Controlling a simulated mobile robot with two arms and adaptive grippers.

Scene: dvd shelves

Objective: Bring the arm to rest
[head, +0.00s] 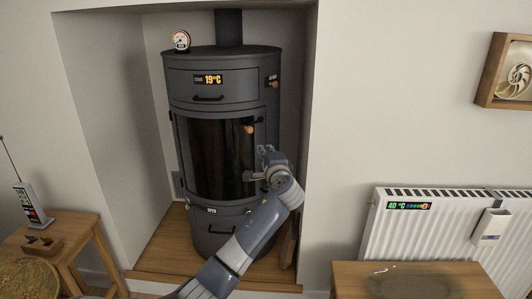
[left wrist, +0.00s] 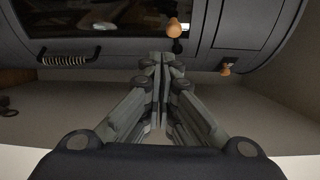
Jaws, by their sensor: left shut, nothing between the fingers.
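My left arm comes up from the bottom of the head view, and its gripper (head: 254,176) is in front of the right side of a dark grey stove (head: 222,64). In the left wrist view the gripper's fingers (left wrist: 161,62) are together and hold nothing. The stove's glass door (head: 212,155) appears shut in the head view. A small orange-brown knob (head: 249,130) is just above the gripper, and it also shows in the left wrist view (left wrist: 174,28), just beyond the fingertips. I cannot tell whether the fingers touch the stove. My right gripper is not in view.
The stove stands in a wall niche on a wooden floor (head: 160,262). A wooden stool (head: 78,226) with a handheld device (head: 33,206) is at the left. A white radiator (head: 420,238) and a wooden table (head: 350,283) are at the right. A framed shell (head: 514,78) hangs above.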

